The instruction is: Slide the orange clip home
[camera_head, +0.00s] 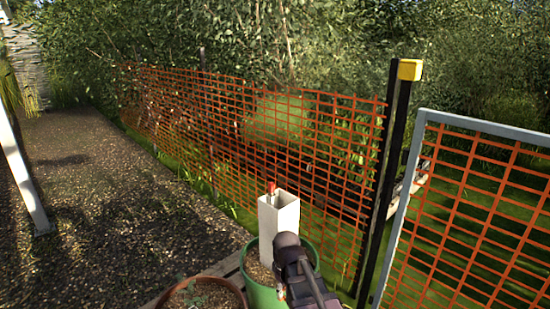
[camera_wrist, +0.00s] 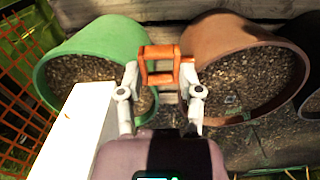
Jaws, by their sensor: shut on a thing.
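The orange clip (camera_wrist: 160,78) is a small open rectangular frame. In the wrist view my gripper (camera_wrist: 159,84) is shut on it, with one pale finger at each side. A white square tube (camera_wrist: 78,130) stands left of the gripper there, apart from the clip in the picture. In the head view the white tube (camera_head: 279,225) stands upright in a green pot (camera_head: 262,296). A small red piece (camera_head: 271,187) shows at its top edge; I cannot tell whether it is the clip. My dark wrist hides part of the tube's lower right, and my fingertips are not clear there.
A brown pot (camera_wrist: 222,32) of soil stands beside the green pot on slatted wood. An orange mesh fence (camera_head: 270,140) runs behind, ending at a black post (camera_head: 394,150). A grey-framed mesh panel (camera_head: 410,180) stands right. The gravel path (camera_head: 130,200) at left is open.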

